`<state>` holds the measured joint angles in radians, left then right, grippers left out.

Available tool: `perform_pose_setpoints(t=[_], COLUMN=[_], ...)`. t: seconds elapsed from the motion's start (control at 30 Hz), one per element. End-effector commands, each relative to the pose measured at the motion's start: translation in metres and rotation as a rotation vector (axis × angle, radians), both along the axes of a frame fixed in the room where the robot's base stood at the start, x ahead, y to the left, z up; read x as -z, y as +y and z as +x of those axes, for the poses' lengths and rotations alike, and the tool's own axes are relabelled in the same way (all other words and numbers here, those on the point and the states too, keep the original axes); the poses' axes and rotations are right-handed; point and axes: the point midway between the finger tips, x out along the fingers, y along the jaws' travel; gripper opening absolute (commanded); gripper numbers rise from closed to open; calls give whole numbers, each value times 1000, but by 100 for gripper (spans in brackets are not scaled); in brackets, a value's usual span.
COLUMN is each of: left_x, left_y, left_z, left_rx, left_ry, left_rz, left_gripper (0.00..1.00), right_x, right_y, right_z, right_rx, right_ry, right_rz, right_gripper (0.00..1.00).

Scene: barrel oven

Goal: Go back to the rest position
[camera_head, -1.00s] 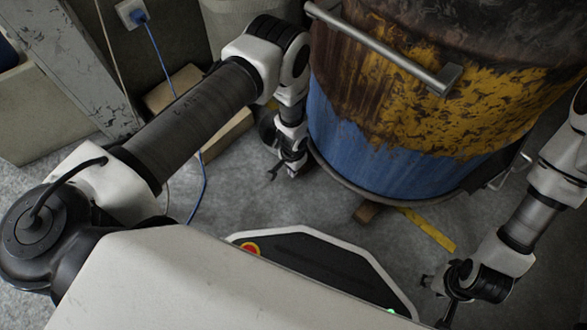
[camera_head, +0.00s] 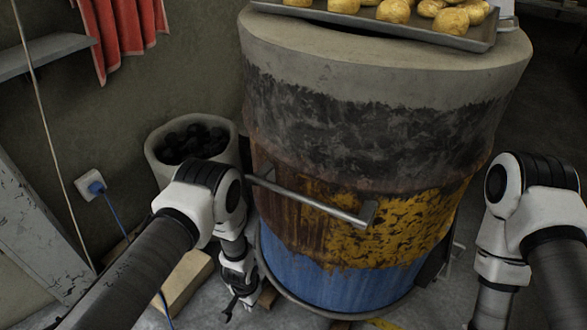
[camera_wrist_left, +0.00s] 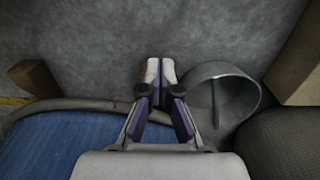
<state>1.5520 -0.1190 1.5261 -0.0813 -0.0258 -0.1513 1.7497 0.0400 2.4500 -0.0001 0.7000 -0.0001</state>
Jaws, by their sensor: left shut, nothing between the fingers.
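My left gripper (camera_head: 234,306) hangs low beside the left side of the barrel oven (camera_head: 370,190), over the grey floor. In the left wrist view its two fingers (camera_wrist_left: 160,72) are together with nothing between them. The blue lower part of the barrel (camera_wrist_left: 60,145) lies to the left of the fingers there. My right arm stands to the right of the barrel in the head view, and its gripper is out of the picture.
A horizontal metal handle (camera_head: 315,200) juts from the barrel's front. A tray (camera_head: 480,40) of potatoes sits on top. A bin of dark lumps (camera_head: 160,175) stands behind my left arm. A round metal container (camera_wrist_left: 240,75) is right of the left fingers.

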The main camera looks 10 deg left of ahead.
Motion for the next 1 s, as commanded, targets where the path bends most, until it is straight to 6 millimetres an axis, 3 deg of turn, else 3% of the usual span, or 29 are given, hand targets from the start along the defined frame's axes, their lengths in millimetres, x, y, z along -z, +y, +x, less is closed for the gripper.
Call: perform_pose_setpoints(t=[0.13,0.2,0.23,0.43,0.6,0.77,0.83,0.9,1.0], left_x=[-6,-19,-27,-68,-107,-143,-150,-185,-215], left_y=[1,7,14,43,52,54,55,55,55], left_z=[6,17,11,-88,-166,-227,-211,-213,-213], left_rx=[-2,-15,-28,-144,-258,-355,-398,-394,-393], left_ry=[-11,-30,-15,84,105,88,-12,-2,1], left_rz=[0,1,4,3,-3,1,-9,-7,-7], left_gripper=[0,0,0,0,0,0,0,0,0], right_x=[-1,-5,-7,-14,-17,-17,-21,-58,-88], right_y=[0,0,0,0,0,0,0,0,0], right_z=[0,0,0,0,0,0,0,0,1], right_rx=[0,0,0,0,0,0,0,0,0], right_ry=[0,0,0,0,0,0,0,1,-2], right_rz=[0,0,0,0,0,0,0,0,0], right_gripper=[40,40,40,40,40,40,40,40,40])
